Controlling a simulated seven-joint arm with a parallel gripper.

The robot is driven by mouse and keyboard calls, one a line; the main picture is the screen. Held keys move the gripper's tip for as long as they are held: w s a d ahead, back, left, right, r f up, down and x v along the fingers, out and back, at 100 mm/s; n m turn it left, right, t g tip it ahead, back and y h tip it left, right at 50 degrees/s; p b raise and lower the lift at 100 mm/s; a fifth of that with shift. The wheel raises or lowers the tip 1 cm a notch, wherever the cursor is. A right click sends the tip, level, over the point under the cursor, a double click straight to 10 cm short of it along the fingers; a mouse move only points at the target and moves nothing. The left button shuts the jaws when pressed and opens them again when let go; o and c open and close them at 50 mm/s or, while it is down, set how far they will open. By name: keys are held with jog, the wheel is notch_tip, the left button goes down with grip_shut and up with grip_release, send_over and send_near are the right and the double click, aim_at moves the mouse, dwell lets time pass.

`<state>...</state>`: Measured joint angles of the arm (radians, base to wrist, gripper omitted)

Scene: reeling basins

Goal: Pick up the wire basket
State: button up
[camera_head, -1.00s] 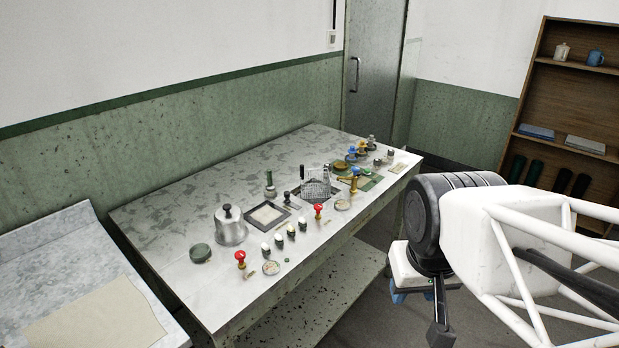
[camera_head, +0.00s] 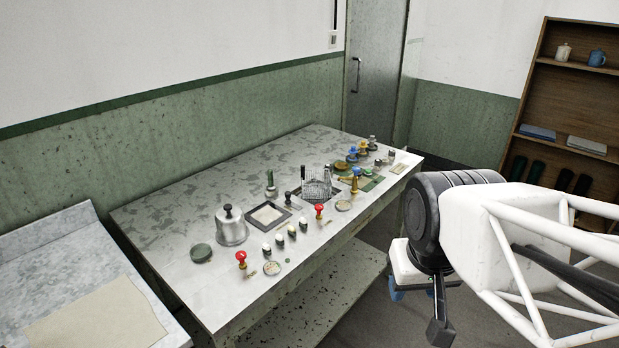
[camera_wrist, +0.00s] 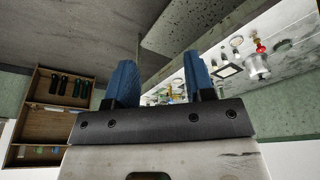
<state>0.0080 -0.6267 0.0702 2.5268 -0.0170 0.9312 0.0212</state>
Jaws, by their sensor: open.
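The wire basket (camera_head: 317,183) stands on the table, right of its middle, on or over a dark square area. It is a small mesh basket with a dark upright handle. My gripper (camera_head: 413,291) is in front of and to the right of the table, well apart from the basket. In the wrist view my gripper (camera_wrist: 160,85) shows two blue fingers spread apart with nothing between them. I cannot make out the basket clearly in the wrist view.
The table (camera_head: 180,215) holds a metal pot (camera_head: 230,227), a framed tray (camera_head: 268,215), red-handled stamps (camera_head: 319,210), several small jars and a yellow-brown figure (camera_head: 355,182) close to the basket. The table's back left is clear. A shelf (camera_head: 560,95) stands at the right.

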jog(key=w+n+t, duration=0.2)
jog(key=w+t, duration=0.5)
jog(key=w, duration=3.2)
jog(key=w+a+f+n+t+y, duration=0.15)
jog(key=w+f, duration=0.25)
jog(key=w, duration=0.4)
jog(key=w+a+f+n+y, duration=0.1)
jog(key=w+a+f, duration=0.15)
jog(key=w, duration=0.65)
jog(key=n+y, duration=0.3)
jog(key=y, duration=0.2)
send_near(304, 173)
jog(key=x, duration=0.3)
jog(key=shift+m, duration=0.25)
jog(key=shift+f, duration=0.1)
jog(key=shift+x, duration=1.3)
jog(key=shift+x, duration=2.55)
